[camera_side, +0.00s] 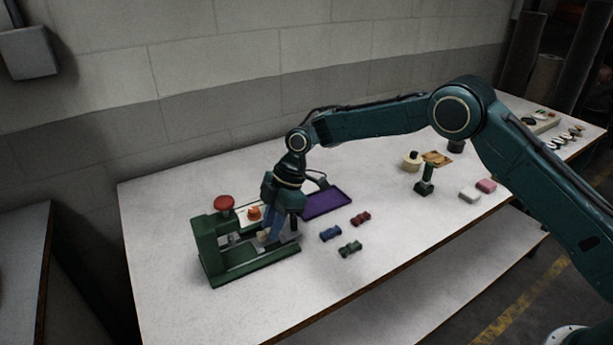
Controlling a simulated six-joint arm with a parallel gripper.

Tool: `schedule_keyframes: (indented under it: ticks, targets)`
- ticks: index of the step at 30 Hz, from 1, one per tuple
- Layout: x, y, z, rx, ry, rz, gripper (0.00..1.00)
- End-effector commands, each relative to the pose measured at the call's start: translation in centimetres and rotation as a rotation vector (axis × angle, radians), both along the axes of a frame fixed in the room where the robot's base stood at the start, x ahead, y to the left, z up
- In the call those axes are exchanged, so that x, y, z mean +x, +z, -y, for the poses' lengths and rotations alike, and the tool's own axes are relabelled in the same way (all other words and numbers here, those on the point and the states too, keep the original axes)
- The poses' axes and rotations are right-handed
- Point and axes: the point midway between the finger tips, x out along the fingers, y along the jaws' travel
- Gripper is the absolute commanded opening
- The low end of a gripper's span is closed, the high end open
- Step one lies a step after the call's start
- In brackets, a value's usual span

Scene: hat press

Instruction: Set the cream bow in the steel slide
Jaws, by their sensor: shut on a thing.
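My gripper (269,238) points down over the green press (210,255) at the left of the table. It is shut on the cream bow (262,236), of which only a small pale part shows beside the fingers. The steel slide (245,267) is a grey strip along the press's low base, just below the fingers. The bow is at or just above the slide; I cannot tell whether they touch. The fingers hide part of the bow and of the slide.
A purple tray (332,203) lies right of my gripper. Blue (330,233), red (360,218) and green (350,248) bows lie in front. A small green stand (424,184) is farther right.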

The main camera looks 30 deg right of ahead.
Motion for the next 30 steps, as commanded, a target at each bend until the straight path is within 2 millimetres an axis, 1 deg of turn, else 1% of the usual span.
schedule_keyframes:
  ticks: [30]
  targets:
    - [-0.01, -0.82, 0.01, 0.000, 0.000, 0.000, 0.02]
